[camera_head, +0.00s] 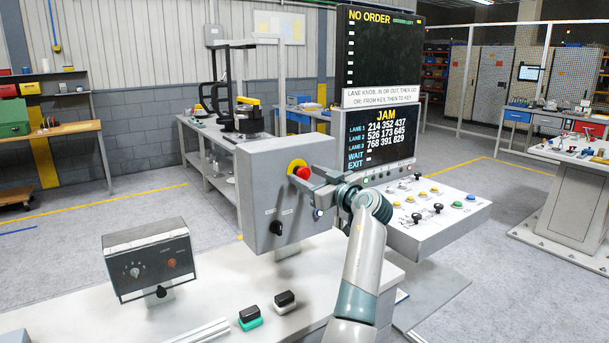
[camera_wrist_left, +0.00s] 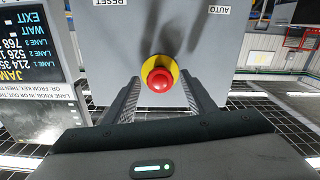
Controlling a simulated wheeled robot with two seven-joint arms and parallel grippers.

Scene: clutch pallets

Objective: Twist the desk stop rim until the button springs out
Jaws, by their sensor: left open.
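The desk stop is a red mushroom button (camera_head: 303,172) in a yellow rim (camera_head: 294,164), on the front of a grey box (camera_head: 262,200). In the left wrist view the red button (camera_wrist_left: 160,80) and yellow rim (camera_wrist_left: 160,60) sit between the two fingers. My left gripper (camera_head: 306,178) is open, one finger on each side of the button. In the wrist view gaps show between the fingers and the rim, so it does not look clamped. I cannot tell whether the button is pressed in. My right gripper is not in view.
A dark selector knob (camera_head: 276,228) is lower on the grey box. A sloped control panel (camera_head: 430,210) with buttons and levers stands to the right, below a screen reading JAM (camera_head: 381,138). A small control box (camera_head: 152,262) and two rocker-like blocks (camera_head: 250,317) are on the desk.

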